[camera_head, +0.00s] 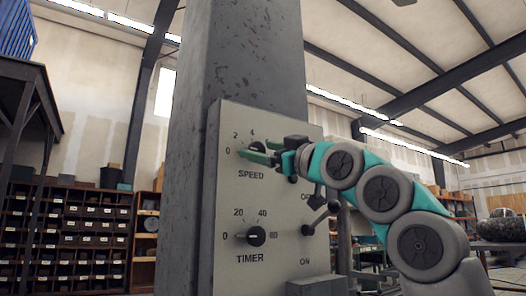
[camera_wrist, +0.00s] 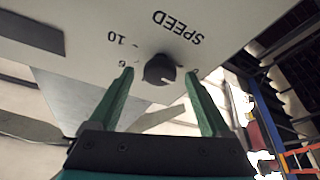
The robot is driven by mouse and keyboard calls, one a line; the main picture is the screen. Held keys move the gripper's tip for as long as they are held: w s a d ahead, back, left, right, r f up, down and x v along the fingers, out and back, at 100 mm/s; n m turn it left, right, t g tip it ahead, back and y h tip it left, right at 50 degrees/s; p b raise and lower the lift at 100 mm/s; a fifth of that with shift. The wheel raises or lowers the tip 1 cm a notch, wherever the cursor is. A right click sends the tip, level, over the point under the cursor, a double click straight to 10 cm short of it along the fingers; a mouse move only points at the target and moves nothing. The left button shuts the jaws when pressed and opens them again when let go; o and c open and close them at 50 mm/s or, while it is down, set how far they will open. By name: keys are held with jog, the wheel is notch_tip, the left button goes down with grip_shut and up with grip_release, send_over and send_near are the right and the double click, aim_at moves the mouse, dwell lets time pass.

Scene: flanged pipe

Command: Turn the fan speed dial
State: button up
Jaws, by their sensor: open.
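The grey panel (camera_head: 222,190) on the pillar carries a round dark SPEED dial (camera_head: 257,147) near its top, partly hidden by my gripper. In the wrist view the dial (camera_wrist: 159,69) appears upside down, with a small notch on its lower right edge. My gripper (camera_head: 253,148) is open at the dial. In the wrist view its green fingers (camera_wrist: 160,73) stand on either side of the dial, with a visible gap on each side. I cannot tell how deep the tips are relative to the dial. Some of the scale numbers are hidden by the fingers.
A TIMER dial (camera_head: 256,236) sits lower on the same panel. A lever switch (camera_head: 318,203) with an ON label stands out on the right, below my arm. The grey pillar (camera_head: 245,60) rises behind the panel. Drawer shelves (camera_head: 65,235) stand at the left.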

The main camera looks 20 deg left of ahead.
jog(key=b+v, duration=0.2)
jog(key=v, duration=0.6)
dwell(0.4)
